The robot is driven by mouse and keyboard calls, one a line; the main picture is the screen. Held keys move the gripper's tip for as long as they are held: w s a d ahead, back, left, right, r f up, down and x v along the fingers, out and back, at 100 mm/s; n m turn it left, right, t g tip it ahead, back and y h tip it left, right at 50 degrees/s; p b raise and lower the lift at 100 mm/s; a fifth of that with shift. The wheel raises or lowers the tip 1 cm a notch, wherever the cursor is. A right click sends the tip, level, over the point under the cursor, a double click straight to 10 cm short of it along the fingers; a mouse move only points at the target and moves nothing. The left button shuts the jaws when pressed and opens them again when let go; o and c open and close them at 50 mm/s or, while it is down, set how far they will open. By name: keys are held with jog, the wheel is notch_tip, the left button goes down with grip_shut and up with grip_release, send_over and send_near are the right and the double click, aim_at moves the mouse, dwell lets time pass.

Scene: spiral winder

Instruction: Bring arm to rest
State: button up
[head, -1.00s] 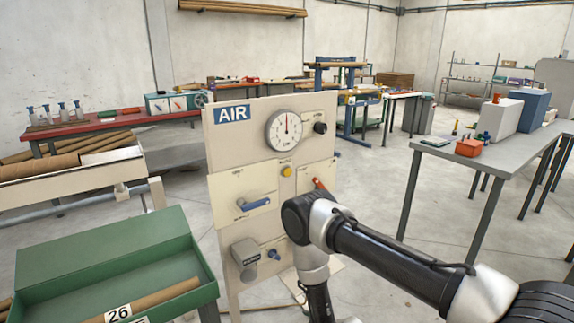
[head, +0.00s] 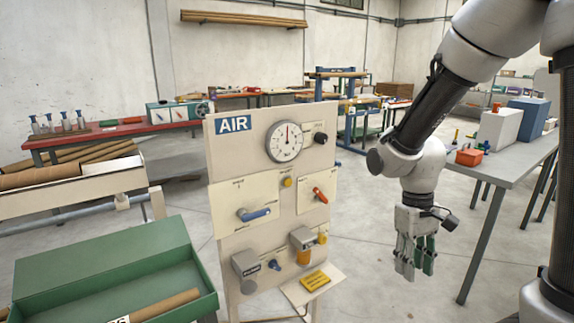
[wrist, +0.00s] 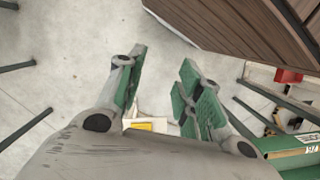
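My gripper (head: 415,262) hangs with its fingers pointing down, to the right of the AIR panel and apart from it, in the head view. In the wrist view its green-padded fingers (wrist: 160,75) are spread with nothing between them, only floor beyond. My arm is raised and folded at the right of the head view. The AIR panel (head: 223,165) stands in the middle, with a round gauge (head: 285,141), a blue lever (head: 254,215) and a red lever (head: 320,195). A yellow label (head: 315,281) lies on its small shelf.
A green tray (head: 100,250) with a cardboard tube (head: 165,305) is at the lower left. A grey table (head: 505,160) with an orange box (head: 469,157) stands at the right. A brown slatted surface (wrist: 240,35) shows in the wrist view. Floor right of the panel is clear.

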jog(key=s+d+r+m+t, duration=0.1)
jog(key=s+d+r+t, duration=0.2)
jog(key=r, duration=0.6)
jog(key=s+d+r+m+t, duration=0.2)
jog(key=s+d+r, duration=0.3)
jog(key=r, duration=0.3)
jog(key=shift+s+r+t+y, duration=0.35)
jog(key=shift+s+t, duration=0.3)
jog(key=shift+t, duration=0.25)
jog(key=shift+d, duration=0.1)
